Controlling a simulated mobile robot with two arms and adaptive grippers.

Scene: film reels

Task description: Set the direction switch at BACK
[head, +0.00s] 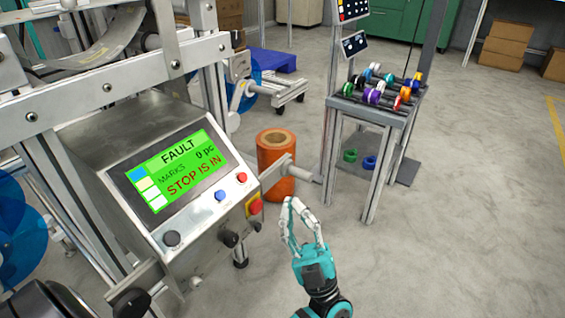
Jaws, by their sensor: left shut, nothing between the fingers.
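The machine's control panel (190,215) stands at left with a green screen (180,168) reading "FAULT", "MARKS 0 pc" and "STOP IS IN". A round black knob (172,238) sits at the panel's lower left. Two more black knobs, one at the lower edge (229,238), show below. No BACK label can be read, so I cannot tell which knob is the direction switch. A blue button (220,195), a red button (241,177) and a red stop button on yellow (255,206) are on the right side. My left gripper (291,204) is shut and empty, right of the stop button, apart from the panel. My right gripper is out of view.
An orange roll (276,160) is behind the panel, near a metal bar (290,174). A small table (378,112) with coloured reels stands at back right. A blue pallet (272,60) and cardboard boxes (505,45) are farther back. The floor at right is clear.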

